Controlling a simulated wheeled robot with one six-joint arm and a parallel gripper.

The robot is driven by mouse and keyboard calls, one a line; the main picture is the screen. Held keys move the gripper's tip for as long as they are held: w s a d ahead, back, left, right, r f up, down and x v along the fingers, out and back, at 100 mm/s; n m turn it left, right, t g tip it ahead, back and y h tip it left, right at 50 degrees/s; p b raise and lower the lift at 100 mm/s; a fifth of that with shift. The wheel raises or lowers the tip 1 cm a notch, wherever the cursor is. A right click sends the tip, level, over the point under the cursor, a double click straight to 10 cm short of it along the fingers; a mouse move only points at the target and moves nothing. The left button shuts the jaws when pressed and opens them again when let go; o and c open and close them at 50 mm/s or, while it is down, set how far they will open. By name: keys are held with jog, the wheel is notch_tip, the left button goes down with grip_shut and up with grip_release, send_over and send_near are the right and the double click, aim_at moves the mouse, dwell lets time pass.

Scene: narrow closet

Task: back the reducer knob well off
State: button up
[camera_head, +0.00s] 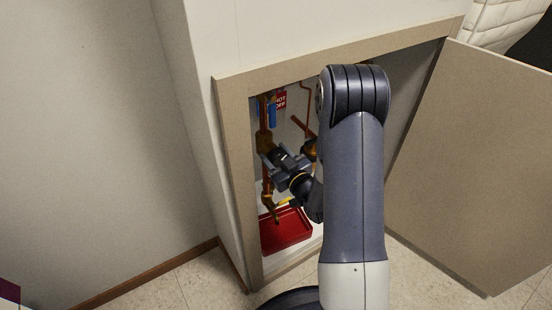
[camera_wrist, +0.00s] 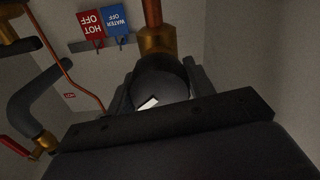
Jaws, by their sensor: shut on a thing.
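The reducer knob (camera_wrist: 165,76) is a dark round cap with a white mark on its face, seen in the wrist view. It sits against a brass body (camera_wrist: 157,40) on a vertical copper pipe. My gripper (camera_wrist: 160,88) is shut on the knob, one finger on each side of it. In the head view my gripper (camera_head: 275,157) is inside the cupboard at the brass fitting (camera_head: 263,141), and it hides the knob there.
Red and blue tags (camera_wrist: 91,25) hang behind the pipe. Other pipework with a red lever (camera_wrist: 14,146) is at the left of the wrist view. A red tray (camera_head: 287,232) lies on the cupboard floor. The cupboard frame (camera_head: 235,180) is tight around my arm; the door (camera_head: 475,170) stands open.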

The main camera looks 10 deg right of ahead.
jog(key=n+b, duration=0.1)
jog(key=b, duration=0.1)
jog(key=n+b, duration=0.1)
jog(key=shift+f+b, duration=0.35)
jog(key=shift+b, duration=0.05)
jog(key=n+b, duration=0.3)
jog(key=shift+a+b, duration=0.1)
jog(key=shift+b, duration=0.3)
jog(key=n+b, duration=0.3)
jog(key=shift+r+n, duration=0.15)
jog(key=shift+n, duration=0.25)
jog(key=n, duration=0.2)
jog(key=shift+r+n, duration=0.1)
jog(key=shift+n, duration=0.3)
jog(key=n, duration=0.9)
jog(key=shift+n, duration=0.5)
